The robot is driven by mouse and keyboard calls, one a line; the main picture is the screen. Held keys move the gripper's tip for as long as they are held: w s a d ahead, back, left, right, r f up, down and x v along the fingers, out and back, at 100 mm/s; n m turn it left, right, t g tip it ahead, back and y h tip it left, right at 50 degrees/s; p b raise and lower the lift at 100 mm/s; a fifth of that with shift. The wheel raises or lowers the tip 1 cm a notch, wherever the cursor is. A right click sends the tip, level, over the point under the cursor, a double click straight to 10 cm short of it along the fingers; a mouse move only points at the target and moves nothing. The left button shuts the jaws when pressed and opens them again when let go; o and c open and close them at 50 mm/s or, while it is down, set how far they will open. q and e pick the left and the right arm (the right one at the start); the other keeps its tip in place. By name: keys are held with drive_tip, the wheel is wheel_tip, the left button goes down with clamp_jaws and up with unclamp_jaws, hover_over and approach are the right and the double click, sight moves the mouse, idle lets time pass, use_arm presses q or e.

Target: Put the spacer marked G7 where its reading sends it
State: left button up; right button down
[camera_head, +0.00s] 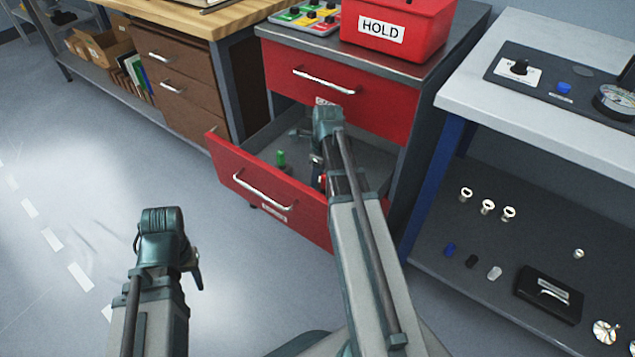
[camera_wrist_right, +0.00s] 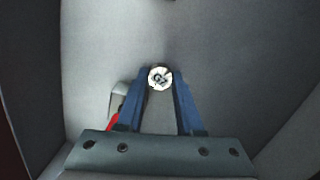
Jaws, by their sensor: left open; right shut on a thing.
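In the right wrist view a small round pale spacer (camera_wrist_right: 160,78) sits between the fingertips, end face toward the camera. Its dark mark looks like G7 but is small. My right gripper (camera_wrist_right: 160,88) is shut on it. In the head view this gripper (camera_head: 317,162) is over the open lower red drawer (camera_head: 226,163); its fingers and the spacer are mostly hidden by my arm. My left gripper (camera_head: 194,266) is open and empty above the floor, left of and nearer than the drawer.
A green piece (camera_head: 281,158) stands in the drawer, and a red piece (camera_head: 322,181) shows beside my right arm. A red HOLD box (camera_head: 425,30) and a coloured button tray (camera_head: 304,16) stand on the cabinet. The shelf at right holds several small cylinders and a black box (camera_head: 548,294).

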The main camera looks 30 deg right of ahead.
drive_tip(key=shift+f, duration=0.15)
drive_tip(key=c, duration=0.5)
unclamp_jaws()
drive_tip(key=shift+c, duration=0.2)
wheel_tip(320, 180, up, 12)
drive_tip(key=s+p, duration=0.1)
drive_tip(key=p, duration=1.1)
drive_tip(key=shift+d, duration=0.4)
drive_tip(key=shift+s, duration=0.1)
